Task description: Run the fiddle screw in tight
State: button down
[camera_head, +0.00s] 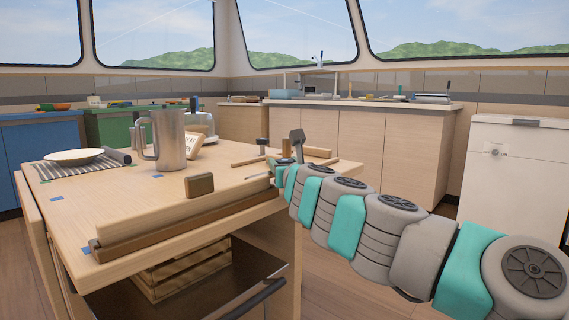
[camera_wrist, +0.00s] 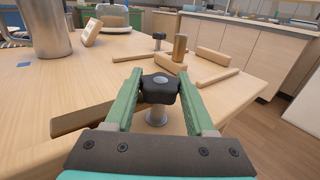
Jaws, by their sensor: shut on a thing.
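The fiddle screw has a black lobed knob (camera_wrist: 160,90) with a pale metal centre. Below it a light metal shank or collar (camera_wrist: 157,116) shows at the tabletop edge. My gripper (camera_wrist: 161,76) has its two green fingers closed on the knob's sides, one left and one right. In the head view my gripper (camera_head: 281,170) is at the table's right edge, and the knob is not clear there. How deep the screw sits is hidden.
A second black knob (camera_wrist: 158,41), a wooden peg (camera_wrist: 180,48) and loose wooden bars (camera_wrist: 216,60) stand or lie beyond the gripper. A metal mug (camera_head: 170,140), a plate (camera_head: 73,156) and a small brown block (camera_head: 200,185) are on the table (camera_head: 120,205). Table centre is mostly clear.

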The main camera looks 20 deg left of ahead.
dwell(0.4)
jog(key=shift+c, duration=1.2)
grip_release()
jog(key=shift+d+y, duration=0.1)
jog(key=shift+y, duration=0.2)
jog(key=shift+w+n+g+y, duration=0.1)
jog(key=shift+n+g+y, duration=0.8)
jog(key=shift+n+y, duration=0.1)
jog(key=shift+n+g+y, duration=0.3)
jog(key=shift+y, duration=0.1)
